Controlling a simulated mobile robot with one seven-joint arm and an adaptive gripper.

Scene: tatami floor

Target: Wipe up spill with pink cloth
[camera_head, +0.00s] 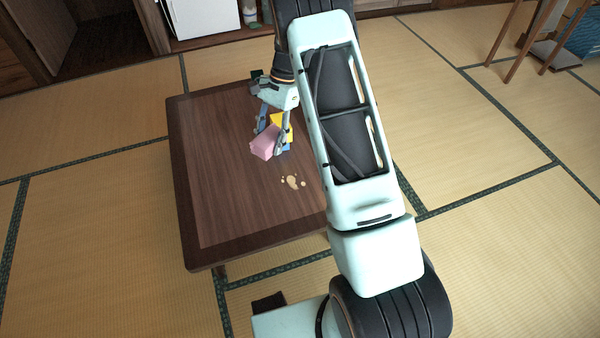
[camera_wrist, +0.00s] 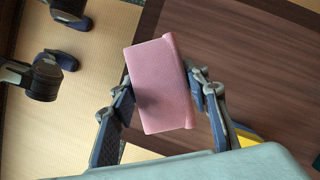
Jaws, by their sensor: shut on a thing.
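The pink cloth (camera_head: 265,143) is a folded block held between the fingers of my gripper (camera_head: 272,132). It also shows in the wrist view (camera_wrist: 158,88), with my gripper's two fingers (camera_wrist: 165,105) on either side of it. The spill (camera_head: 292,181) is a pale beige patch with small drops on the brown low table (camera_head: 215,190). The cloth is beyond the spill and a little to its left. I cannot tell whether the cloth touches the table. The spill is not visible in the wrist view.
Something yellow (camera_head: 279,119) shows right behind my gripper, mostly hidden, with a bit of blue near it. My arm covers the table's right side. Tatami floor (camera_head: 90,200) surrounds the table. Wooden legs of furniture (camera_head: 512,45) stand at the upper right.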

